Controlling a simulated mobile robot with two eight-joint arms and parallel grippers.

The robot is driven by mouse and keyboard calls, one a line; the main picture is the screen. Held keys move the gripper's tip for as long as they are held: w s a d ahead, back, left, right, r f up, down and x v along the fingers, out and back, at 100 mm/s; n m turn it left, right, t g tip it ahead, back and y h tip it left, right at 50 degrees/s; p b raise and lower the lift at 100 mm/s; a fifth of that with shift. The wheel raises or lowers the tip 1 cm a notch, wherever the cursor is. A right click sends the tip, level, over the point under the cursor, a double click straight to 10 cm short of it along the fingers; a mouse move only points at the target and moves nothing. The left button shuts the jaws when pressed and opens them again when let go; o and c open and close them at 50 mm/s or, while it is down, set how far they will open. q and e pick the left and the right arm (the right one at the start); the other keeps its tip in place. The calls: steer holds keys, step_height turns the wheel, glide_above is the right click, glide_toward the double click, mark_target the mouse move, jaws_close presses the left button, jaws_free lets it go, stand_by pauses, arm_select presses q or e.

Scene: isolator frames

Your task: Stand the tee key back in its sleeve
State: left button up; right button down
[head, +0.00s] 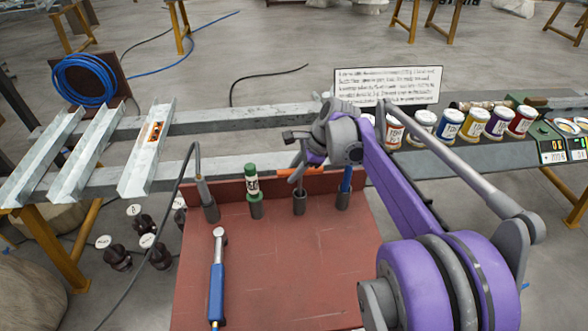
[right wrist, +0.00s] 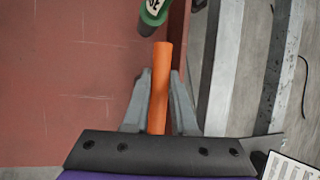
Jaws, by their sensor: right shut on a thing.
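The tee key (head: 286,173) has an orange crossbar. It also shows in the right wrist view (right wrist: 161,85), lying between the two fingers. My right gripper (head: 299,155) is shut on this crossbar, above the red board; its fingers also show in the right wrist view (right wrist: 160,105). A thin grey stem runs down from the crossbar toward a dark grey sleeve (head: 299,204). I cannot tell whether the stem's tip is inside the sleeve or in front of it. My left gripper is not in view.
Neighbouring sleeves hold a grey corded tool (head: 204,190), a green-capped marker (head: 252,183) and a blue-handled tool (head: 346,180). A blue-handled wrench (head: 217,275) lies on the red board (head: 290,270). Several labelled jars (head: 473,125) stand at the right. The board's middle is clear.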

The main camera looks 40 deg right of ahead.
steer(key=shift+f, duration=0.1)
steer(key=c, duration=0.6)
jaws_free()
steer(key=shift+c, duration=0.2)
steer(key=v, duration=1)
steer(key=shift+r+p, duration=0.4)
steer(key=shift+p, duration=0.05)
steer(key=shift+s, duration=0.15)
